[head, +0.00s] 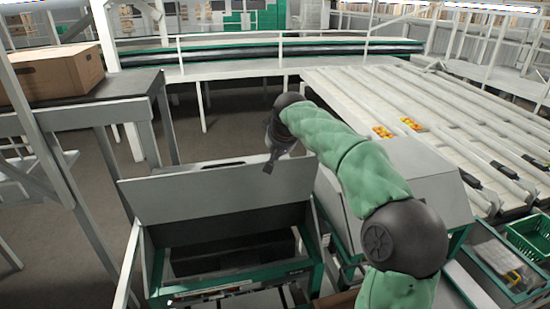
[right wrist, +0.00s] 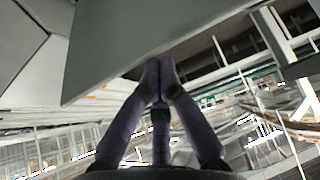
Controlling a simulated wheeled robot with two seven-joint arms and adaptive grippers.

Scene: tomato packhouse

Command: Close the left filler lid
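The left filler lid (head: 165,204) is a wide grey panel standing up, tilted back, from the left filler (head: 310,265). The filler's dark opening shows below it. My right arm, in a green sleeve, reaches in from the lower right. Its gripper (head: 268,163) points down by the lid's top edge, near its right end. A large grey panel, which looks like the lid (right wrist: 120,45), fills the top; contact cannot be told. My left gripper is out of view.
The right filler's grey housing (head: 420,175) stands beside the left one, partly behind my arm. A cardboard box (head: 50,75) sits on a dark-topped table at left. Sorting lanes (head: 450,115) run at right, with green crates (head: 530,235) below.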

